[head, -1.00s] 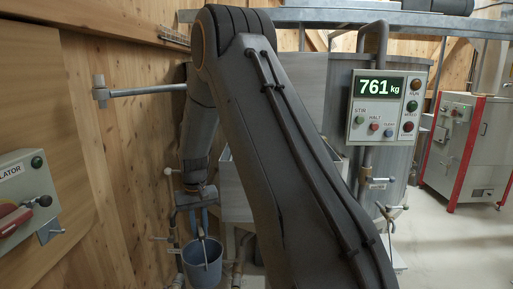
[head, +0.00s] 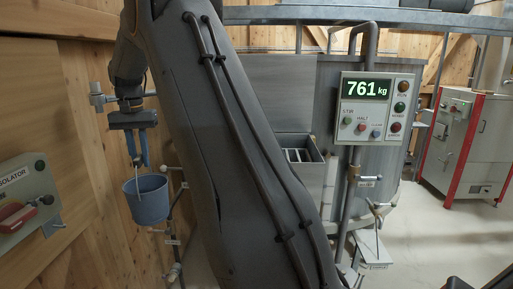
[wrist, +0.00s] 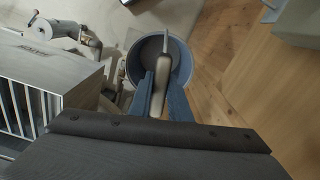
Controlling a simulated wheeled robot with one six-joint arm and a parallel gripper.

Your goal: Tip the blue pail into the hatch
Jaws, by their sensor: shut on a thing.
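The blue pail (head: 151,203) hangs upright by its handle at the left in the head view, below my gripper (head: 139,160). My blue fingers are shut on the handle. In the wrist view the pail (wrist: 183,62) shows from above, with the handle between the fingers; what lies inside is hard to tell. The hatch (head: 298,156), a metal box opening with bars, stands right of my arm in the head view, partly hidden by it. Its barred opening (wrist: 22,105) also shows at the left of the wrist view, beside and apart from the pail.
A control panel (head: 367,108) reading 761 kg hangs on the mixer tank, right of the hatch. An isolator box (head: 25,195) and a wall pipe stub (head: 97,99) are on the wooden wall (head: 60,85), close to the pail. A red-framed cabinet (head: 465,145) stands far right.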

